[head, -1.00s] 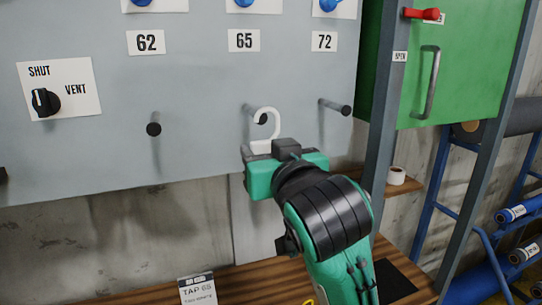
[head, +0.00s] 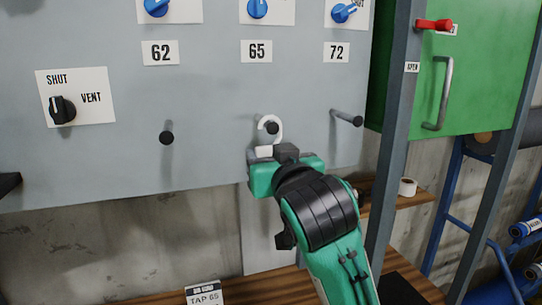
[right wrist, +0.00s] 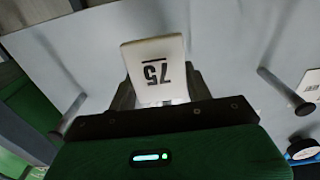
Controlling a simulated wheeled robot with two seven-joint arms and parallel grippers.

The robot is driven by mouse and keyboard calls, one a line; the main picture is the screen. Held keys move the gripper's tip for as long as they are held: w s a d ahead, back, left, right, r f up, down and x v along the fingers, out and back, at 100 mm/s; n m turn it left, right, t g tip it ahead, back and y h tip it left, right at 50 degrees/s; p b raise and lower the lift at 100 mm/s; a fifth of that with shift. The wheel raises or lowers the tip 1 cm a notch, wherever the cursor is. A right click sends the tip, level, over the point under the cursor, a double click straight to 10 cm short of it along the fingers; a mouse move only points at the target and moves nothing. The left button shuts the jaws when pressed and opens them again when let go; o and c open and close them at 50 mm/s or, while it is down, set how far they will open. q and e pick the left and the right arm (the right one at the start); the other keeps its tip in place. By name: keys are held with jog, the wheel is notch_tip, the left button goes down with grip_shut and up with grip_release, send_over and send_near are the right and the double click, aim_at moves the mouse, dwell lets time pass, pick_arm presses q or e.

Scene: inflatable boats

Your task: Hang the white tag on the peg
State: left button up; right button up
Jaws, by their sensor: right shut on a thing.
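The white tag (head: 264,152) has an open hook at its top. My right gripper (head: 285,161) is shut on the tag's lower part, in front of the grey panel. In the head view the hook curves around the dark end of the middle peg (head: 271,128), under label 65. I cannot tell whether the hook is over the peg or only in front of it. The right wrist view shows the tag plate (right wrist: 153,62) between the fingers (right wrist: 155,100), with a number like 75 upside down; the middle peg is hidden there. My left gripper is out of view.
Other pegs stick out left (head: 166,138) and right (head: 347,118) on the panel (head: 210,100). A TAP 65 card (head: 204,294) stands on the wooden bench below. A green box (head: 450,75) and grey post (head: 392,150) stand at the right.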

jog(key=o, duration=1)
jog(key=shift+o, duration=0.2)
jog(key=shift+s, duration=0.15)
